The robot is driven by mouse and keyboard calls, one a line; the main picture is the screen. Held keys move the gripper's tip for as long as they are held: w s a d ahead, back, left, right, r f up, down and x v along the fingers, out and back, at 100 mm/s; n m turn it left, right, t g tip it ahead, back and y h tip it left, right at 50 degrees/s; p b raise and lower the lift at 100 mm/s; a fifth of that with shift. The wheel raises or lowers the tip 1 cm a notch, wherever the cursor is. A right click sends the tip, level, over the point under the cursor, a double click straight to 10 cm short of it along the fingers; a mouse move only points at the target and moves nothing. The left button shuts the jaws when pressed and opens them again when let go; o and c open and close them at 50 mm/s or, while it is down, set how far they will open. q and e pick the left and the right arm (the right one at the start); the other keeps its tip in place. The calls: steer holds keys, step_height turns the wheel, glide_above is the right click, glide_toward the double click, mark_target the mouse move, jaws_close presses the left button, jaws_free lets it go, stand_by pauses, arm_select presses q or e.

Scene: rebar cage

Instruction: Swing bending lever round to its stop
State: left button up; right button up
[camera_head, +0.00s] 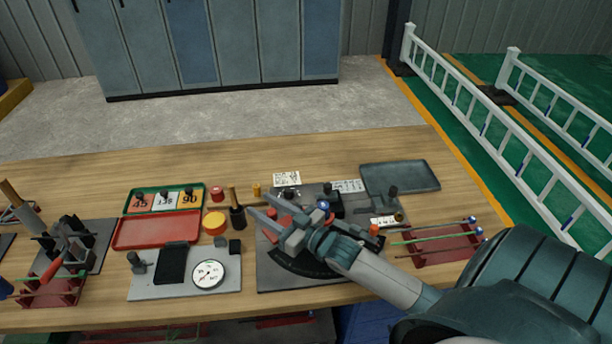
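The bending station is a dark grey plate (275,281) in the middle right of the bench, with a black curved angle scale (295,261) along its front. My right gripper (259,205) reaches over the plate from the lower right. Its two fingers point to the upper left with a gap between them, and I see nothing held. The bending lever cannot be made out clearly; my gripper and forearm cover much of the plate's middle. A wooden-handled tool with a black lower part (237,215) stands just left of the fingertips. My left gripper is not in view.
Left of the plate lie a dial gauge (208,274) on a grey base, a red tray (157,231) and a green tray with number cards (164,208). A red rack with rods (437,247) and an empty grey tray (400,176) are on the right. The rear bench is clear.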

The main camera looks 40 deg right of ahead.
steer(key=b+v, duration=0.4)
steer(key=v, duration=1.2)
steer(key=shift+b, duration=0.35)
